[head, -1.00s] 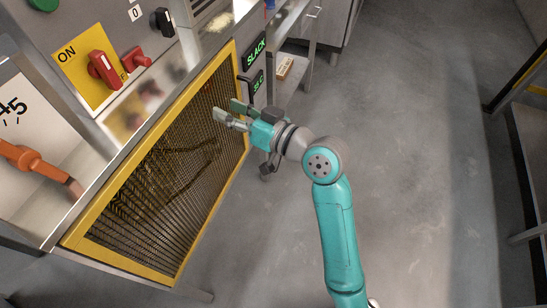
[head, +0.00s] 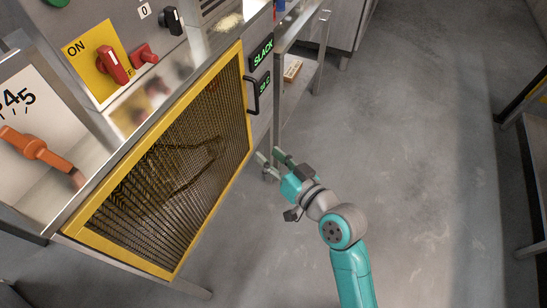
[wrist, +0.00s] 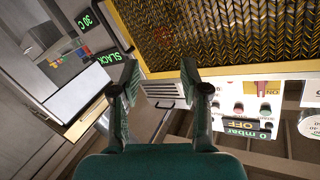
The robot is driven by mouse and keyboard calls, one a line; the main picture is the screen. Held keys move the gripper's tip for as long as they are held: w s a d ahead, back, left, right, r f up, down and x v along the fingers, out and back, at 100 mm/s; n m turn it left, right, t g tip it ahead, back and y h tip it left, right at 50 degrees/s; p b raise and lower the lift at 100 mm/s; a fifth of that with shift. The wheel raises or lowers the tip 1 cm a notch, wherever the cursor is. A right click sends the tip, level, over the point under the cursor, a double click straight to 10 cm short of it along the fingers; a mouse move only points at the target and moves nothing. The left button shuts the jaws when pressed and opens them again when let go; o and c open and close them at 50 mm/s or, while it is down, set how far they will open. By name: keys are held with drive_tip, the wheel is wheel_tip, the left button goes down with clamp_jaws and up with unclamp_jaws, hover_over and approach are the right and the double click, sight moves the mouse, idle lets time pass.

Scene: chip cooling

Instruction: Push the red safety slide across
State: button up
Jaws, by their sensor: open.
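A small red slide-like part (head: 145,53) sits on the machine's front at upper left in the head view, beside a red rotary switch (head: 112,66) on a yellow plate marked ON. I cannot tell for certain that this small part is the safety slide. My gripper (head: 270,156) is open and empty, in front of the right edge of the yellow-framed mesh guard (head: 245,125), well below and right of the red parts. In the wrist view its two fingers (wrist: 160,76) are apart with nothing between them.
A black handle (head: 252,96) stands out at the guard's right side, beside green SLACK and temperature displays (head: 262,52). An orange lever (head: 38,152) is at far left. A steel table (head: 310,35) stands behind.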

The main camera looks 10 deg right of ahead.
drive_tip(key=shift+f, duration=0.1)
idle(0.4)
drive_tip(key=n+g+y, duration=0.4)
drive_tip(key=n+y, duration=0.3)
drive_tip(key=n, duration=0.1)
approach(156, 59)
drive_tip(key=x, duration=0.9)
drive_tip(key=shift+w+a, duration=0.15)
drive_tip(key=shift+a, duration=0.1)
clamp_jaws()
